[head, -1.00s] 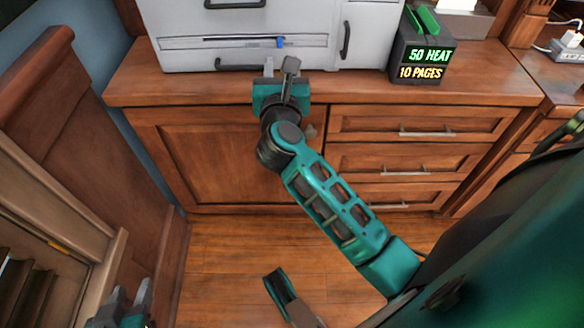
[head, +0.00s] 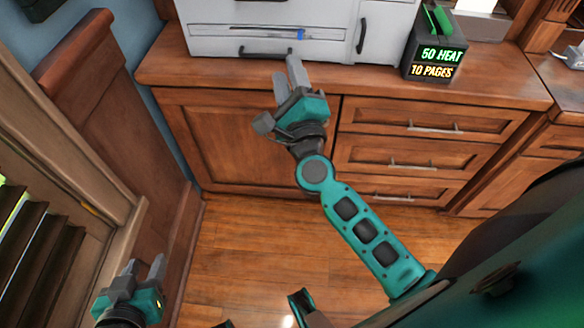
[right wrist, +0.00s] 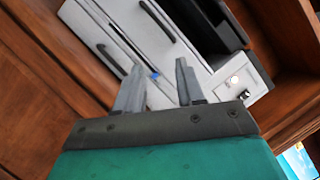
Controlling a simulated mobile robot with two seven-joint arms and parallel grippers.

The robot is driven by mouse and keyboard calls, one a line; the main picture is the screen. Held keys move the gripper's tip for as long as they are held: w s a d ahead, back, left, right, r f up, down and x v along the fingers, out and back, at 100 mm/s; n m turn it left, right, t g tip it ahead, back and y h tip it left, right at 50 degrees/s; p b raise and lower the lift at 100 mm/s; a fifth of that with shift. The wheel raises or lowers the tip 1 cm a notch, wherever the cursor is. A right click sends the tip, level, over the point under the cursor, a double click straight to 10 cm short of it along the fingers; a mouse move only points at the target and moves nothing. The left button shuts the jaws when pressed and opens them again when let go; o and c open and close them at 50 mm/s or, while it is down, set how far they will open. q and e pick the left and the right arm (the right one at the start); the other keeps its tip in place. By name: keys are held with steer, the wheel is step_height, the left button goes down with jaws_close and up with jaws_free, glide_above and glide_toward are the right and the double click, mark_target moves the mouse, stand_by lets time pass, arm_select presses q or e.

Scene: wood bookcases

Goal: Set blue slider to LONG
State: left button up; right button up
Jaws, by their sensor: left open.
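The blue slider (head: 300,34) sits right of the middle of a long horizontal track on the front of a white machine (head: 210,45). It also shows in the right wrist view (right wrist: 155,75), between and beyond my fingers. No LONG marking is legible. My right gripper (head: 287,66) is open and empty, its fingers pointing up toward the machine, just below the slider in the head view and apart from it. The right wrist view shows its two fingers spread (right wrist: 158,65). My left gripper (head: 144,264) is open and empty at the lower left, far from the machine.
The machine stands on a wooden cabinet (head: 400,165) with drawers. Dark handles (head: 362,36) stick out from its front. A dark box with lit displays reading 50 HEAT and 10 PAGES (head: 437,55) stands to its right. A wooden panel (head: 110,120) rises at left. Floor is open below.

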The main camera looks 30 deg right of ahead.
arm_select(q)
step_height(320, 180, up, 6)
steer(key=p, duration=0.6)
steer(key=shift+r, duration=0.2)
arm_select(e)
steer(key=s+a+f+n+g+y, duration=0.2)
steer(key=s+f+n, duration=0.4)
steer(key=n, duration=0.6)
steer(key=s+a+f+n+g+y, duration=0.3)
steer(key=s+f+n+g+y, duration=0.2)
steer(key=n, duration=0.8)
steer(key=shift+s+a+f+n+y, duration=0.2)
steer(key=shift+s+f+n+y, duration=0.15)
steer(key=shift+s+f, duration=0.2)
arm_select(q)
steer(key=shift+w+d, duration=0.1)
steer(key=shift+c, duration=0.4)
